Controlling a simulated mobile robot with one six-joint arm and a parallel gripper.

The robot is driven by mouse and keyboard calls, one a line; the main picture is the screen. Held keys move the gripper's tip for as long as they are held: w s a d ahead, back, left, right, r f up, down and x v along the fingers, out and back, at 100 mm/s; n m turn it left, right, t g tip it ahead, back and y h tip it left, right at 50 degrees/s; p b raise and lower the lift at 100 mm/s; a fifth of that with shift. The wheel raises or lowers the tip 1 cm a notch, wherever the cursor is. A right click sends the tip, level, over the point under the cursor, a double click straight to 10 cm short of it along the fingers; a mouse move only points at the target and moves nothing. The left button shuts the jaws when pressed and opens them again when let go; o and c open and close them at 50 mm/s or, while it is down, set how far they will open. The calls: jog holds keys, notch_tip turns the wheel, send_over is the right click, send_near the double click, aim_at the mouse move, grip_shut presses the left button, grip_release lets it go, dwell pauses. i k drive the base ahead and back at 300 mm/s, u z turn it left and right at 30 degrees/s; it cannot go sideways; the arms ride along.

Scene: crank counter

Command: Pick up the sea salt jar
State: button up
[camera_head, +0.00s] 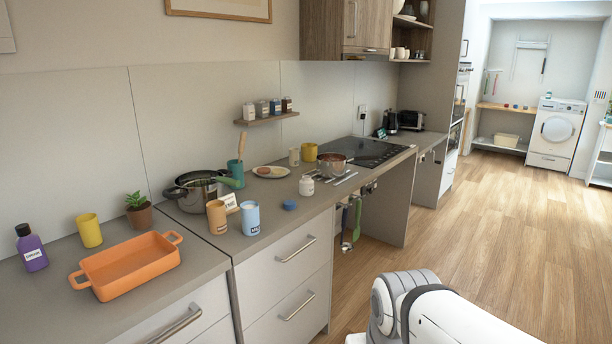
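No label in view can be read clearly as sea salt. A small white jar (306,185) with a label stands upright on the counter, left of the hob and in front of the red pot. Several small jars stand in a row on the wall shelf: a white-labelled one (249,112), a pale one (262,109), a reddish one (275,107) and a dark one (287,104). I cannot tell which is the sea salt jar. My white arm shows at the bottom right, over the floor and apart from the counter. My gripper is out of view.
The wooden floor (440,220) is clear.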

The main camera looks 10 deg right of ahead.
aim_at(306, 185)
jog(key=z, duration=0.25)
jog(key=i, duration=2.5)
jog(key=z, duration=0.25)
